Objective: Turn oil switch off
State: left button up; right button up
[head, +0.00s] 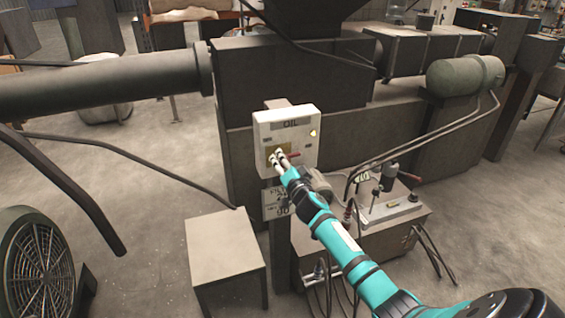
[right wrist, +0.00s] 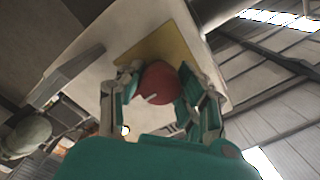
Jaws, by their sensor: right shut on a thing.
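The oil switch box (head: 287,130) is a pale panel labelled "OIL", standing in the middle of the head view. A yellow plate with a red knob is on its face; in the right wrist view the red knob (right wrist: 157,82) sits in front of the yellow plate (right wrist: 150,45). My right gripper (head: 279,158) reaches the panel from the lower right. In the right wrist view its two fingers are on either side of the red knob, shut on it. In the head view the gripper hides most of the knob. My left gripper is not in view.
A grey box (head: 226,248) stands on the floor below and left of the panel. A hydraulic unit (head: 385,212) with hoses and levers is to the right. A large dark machine (head: 290,75) is behind. A round fan grille (head: 38,265) is at lower left.

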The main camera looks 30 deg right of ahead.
jog(key=shift+n, duration=0.3)
jog(key=n, duration=0.8)
jog(key=shift+n, duration=0.3)
jog(key=n, duration=0.4)
jog(key=shift+d, duration=0.1)
jog(key=shift+n, duration=2.2)
jog(key=o, duration=1.2)
